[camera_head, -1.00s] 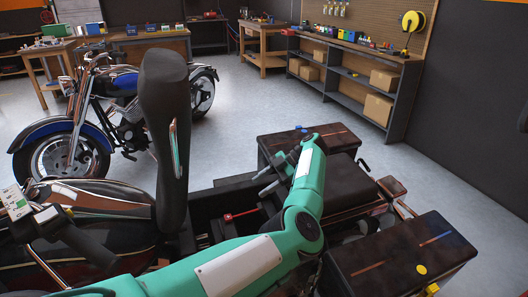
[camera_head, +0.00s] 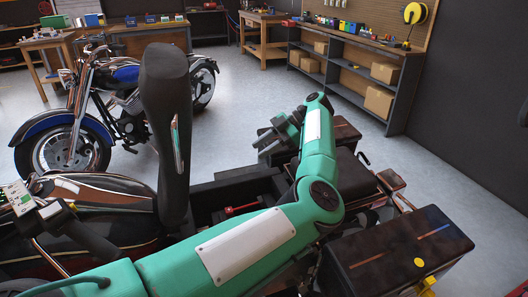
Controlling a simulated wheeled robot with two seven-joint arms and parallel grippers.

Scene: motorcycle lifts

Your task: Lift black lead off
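The motorcycle in front has its seat (camera_head: 165,120) standing upright over an open dark bay (camera_head: 210,200). A red lead or red-ended part (camera_head: 242,209) lies in that bay. I cannot make out a black lead; part of the bay is hidden behind my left arm. My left gripper (camera_head: 264,142) is beyond the bay, over the far side case, with its fingers apart and nothing seen between them. My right gripper is not in view.
The near side case (camera_head: 390,255) and the far side case (camera_head: 338,140) flank the motorcycle's rear. A second, blue motorcycle (camera_head: 75,135) stands behind at left. Shelves with boxes (camera_head: 378,102) line the right wall. Grey floor between is clear.

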